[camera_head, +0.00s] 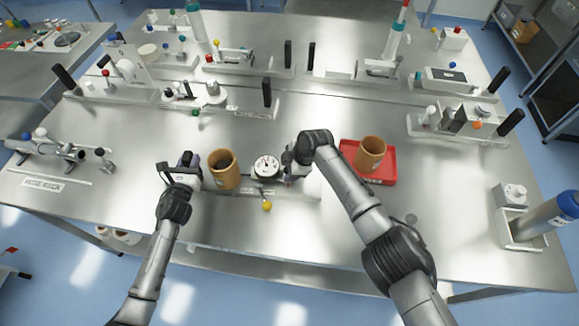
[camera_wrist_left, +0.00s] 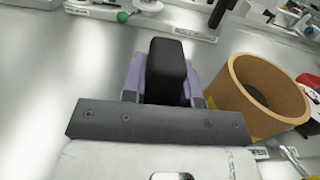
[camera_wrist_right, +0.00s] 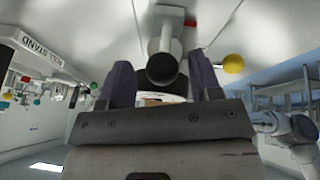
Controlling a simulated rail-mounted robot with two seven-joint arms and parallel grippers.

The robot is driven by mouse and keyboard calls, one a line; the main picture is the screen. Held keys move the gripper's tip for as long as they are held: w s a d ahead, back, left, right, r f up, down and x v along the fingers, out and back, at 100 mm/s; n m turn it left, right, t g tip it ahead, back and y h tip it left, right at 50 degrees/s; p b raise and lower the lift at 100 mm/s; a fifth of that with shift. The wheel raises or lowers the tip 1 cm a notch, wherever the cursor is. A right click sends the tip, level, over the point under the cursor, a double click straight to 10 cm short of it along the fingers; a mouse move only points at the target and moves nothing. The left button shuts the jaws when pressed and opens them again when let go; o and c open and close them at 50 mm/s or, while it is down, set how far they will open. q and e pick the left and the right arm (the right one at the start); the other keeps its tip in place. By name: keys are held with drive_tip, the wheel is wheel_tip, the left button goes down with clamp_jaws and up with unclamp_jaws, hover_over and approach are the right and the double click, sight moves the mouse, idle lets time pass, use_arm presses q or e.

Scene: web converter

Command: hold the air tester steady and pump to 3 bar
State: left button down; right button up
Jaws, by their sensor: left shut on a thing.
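The air tester has a white round dial gauge (camera_head: 267,167) with a dark needle; its reading is too small to tell. A low base (camera_head: 302,190) runs under it, with a yellow ball (camera_head: 267,205) in front. My left gripper (camera_head: 188,163) is shut on an upright black handle (camera_wrist_left: 168,70) at the base's left end, a purple finger on either side. My right gripper (camera_head: 289,168) is just right of the gauge. In the right wrist view its purple fingers are apart, with a dark round knob (camera_wrist_right: 162,69) between them and a gap on both sides.
A brown open cylinder (camera_head: 225,170) stands between my left gripper and the gauge. Another brown cylinder (camera_head: 371,153) is on a red tray (camera_head: 383,178) right of my right arm. Several instruments line the back. A blue-grey bottle (camera_head: 548,218) lies tilted at the right edge.

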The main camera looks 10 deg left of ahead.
clamp_jaws()
drive_tip(key=d, duration=0.6)
drive_tip(key=shift+w+d, duration=0.35)
drive_tip(key=shift+w, duration=0.05)
drive_tip(key=shift+o, duration=0.2)
unclamp_jaws()
drive_tip(key=v, duration=1.2)
drive_tip(key=shift+a, duration=0.15)
idle(0.4)
